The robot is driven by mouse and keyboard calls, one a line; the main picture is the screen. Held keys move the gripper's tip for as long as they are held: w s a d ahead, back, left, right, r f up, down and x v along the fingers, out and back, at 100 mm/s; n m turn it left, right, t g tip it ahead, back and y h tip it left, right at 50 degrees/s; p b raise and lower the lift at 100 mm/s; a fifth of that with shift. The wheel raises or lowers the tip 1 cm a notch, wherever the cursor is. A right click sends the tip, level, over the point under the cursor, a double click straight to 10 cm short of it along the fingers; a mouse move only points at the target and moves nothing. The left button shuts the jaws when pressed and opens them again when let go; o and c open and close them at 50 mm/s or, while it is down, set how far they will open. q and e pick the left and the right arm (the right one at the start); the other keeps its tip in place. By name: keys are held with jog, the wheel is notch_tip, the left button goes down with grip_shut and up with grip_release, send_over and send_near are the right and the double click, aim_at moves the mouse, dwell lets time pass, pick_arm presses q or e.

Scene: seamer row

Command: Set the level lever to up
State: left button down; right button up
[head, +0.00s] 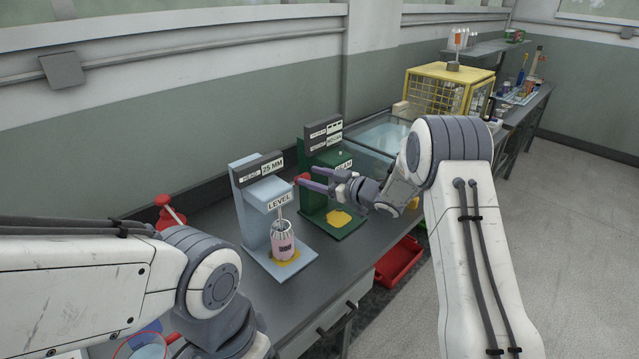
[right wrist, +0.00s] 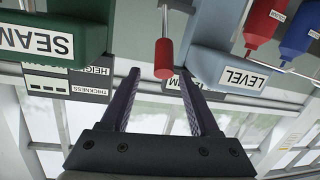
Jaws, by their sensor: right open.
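The level lever shows as a red grip (right wrist: 165,58) on a thin metal rod in the right wrist view, beside the pale blue LEVEL machine (right wrist: 213,62). That view is upside down. In the head view, the blue machine (head: 248,200) stands on the bench, and a small red part of the lever (head: 303,178) shows at the fingertips. My right gripper (head: 306,174) is open. Its fingers point left, with the red grip between or just past the tips, not clamped. Whether they touch it is unclear. My left arm is at lower left; its gripper is not visible.
A green SEAM machine (head: 338,220) stands close behind the blue one. A pink can (head: 283,247) sits under the LEVEL head. A red bin (head: 399,263) is low beside the bench. A yellow cage (head: 437,88) stands farther back. Open floor lies right.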

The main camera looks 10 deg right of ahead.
jog(key=shift+v, duration=1.3)
